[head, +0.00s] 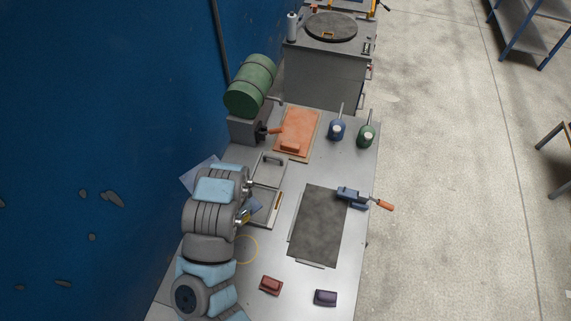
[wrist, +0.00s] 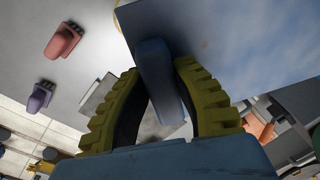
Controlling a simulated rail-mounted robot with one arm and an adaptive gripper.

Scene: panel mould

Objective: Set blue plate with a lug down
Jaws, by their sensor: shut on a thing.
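My gripper (wrist: 159,72) has yellow ribbed fingers, shut on the upright blue-grey lug of the blue plate. The plate (wrist: 250,45) fills the upper right of the wrist view as a large smooth blue-grey face. In the head view, my arm covers most of the gripper and plate. A small blue corner (head: 256,205) shows right of the arm, and a pale corner at its left appears to belong to the same plate. The plate is over the left part of the metal table (head: 270,225). I cannot tell whether it touches anything below.
A dark slab (head: 321,225) lies right of my arm, with a blue orange-handled clamp (head: 350,195) at its edge. A metal frame (head: 269,182) is beside my arm. Red (head: 271,285) and purple (head: 325,298) blocks stand in front. An orange panel (head: 297,130) and bottles are behind.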

